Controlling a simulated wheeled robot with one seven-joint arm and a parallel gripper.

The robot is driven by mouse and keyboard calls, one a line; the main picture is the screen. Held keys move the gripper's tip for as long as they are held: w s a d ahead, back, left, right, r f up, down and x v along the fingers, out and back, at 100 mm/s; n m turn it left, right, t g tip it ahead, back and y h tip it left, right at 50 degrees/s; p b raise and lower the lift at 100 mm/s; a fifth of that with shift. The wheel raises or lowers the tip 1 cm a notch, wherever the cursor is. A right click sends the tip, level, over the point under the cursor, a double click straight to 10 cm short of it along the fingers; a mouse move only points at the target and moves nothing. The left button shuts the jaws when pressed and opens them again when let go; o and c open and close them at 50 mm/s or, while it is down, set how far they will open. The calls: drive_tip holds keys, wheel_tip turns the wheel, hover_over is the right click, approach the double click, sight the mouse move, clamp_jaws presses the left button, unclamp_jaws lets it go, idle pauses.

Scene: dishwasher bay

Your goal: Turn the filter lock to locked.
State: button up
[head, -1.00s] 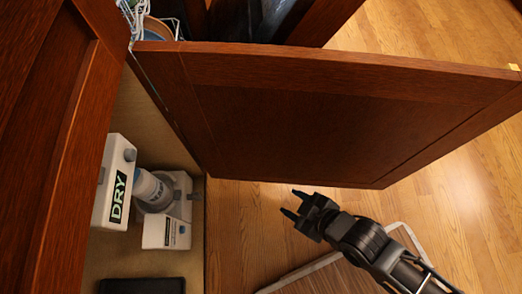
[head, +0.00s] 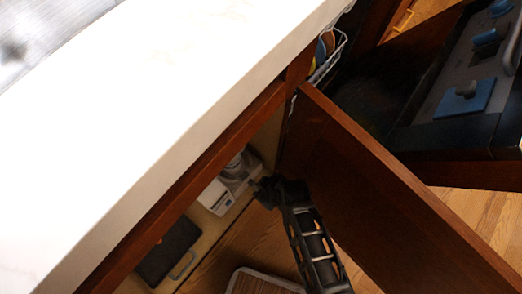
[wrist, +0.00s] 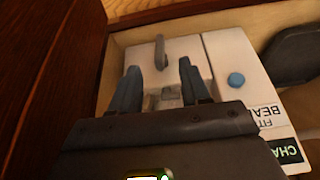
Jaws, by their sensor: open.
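In the wrist view a small grey lever (wrist: 160,52) stands on a white housing (wrist: 190,47). No label on it is readable, so I cannot tell for sure that it is the filter lock or which position it is in. My gripper (wrist: 159,75) is open, its two blue-grey fingers pointing at the housing, one to each side of the lever's line. The lever looks just beyond the fingertips, with nothing held. In the head view my gripper (head: 258,187) is at the cabinet opening beside the white unit (head: 238,172), partly hiding it.
A white box with a blue button (wrist: 236,80) and partly cut-off labels adjoins the housing. The wooden cabinet door (head: 350,170) stands open to the right of my arm. A white countertop (head: 150,130) overhangs the cabinet. A black tray (head: 168,250) lies inside.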

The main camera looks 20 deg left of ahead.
sight(256, 186)
drive_tip(key=b+x, duration=0.4)
drive_tip(key=x, duration=0.4)
drive_tip(key=shift+w+a+r, duration=0.1)
drive_tip(key=shift+w+a, duration=0.05)
drive_tip(key=shift+a, duration=0.05)
drive_tip(key=shift+c, duration=0.4)
clamp_jaws()
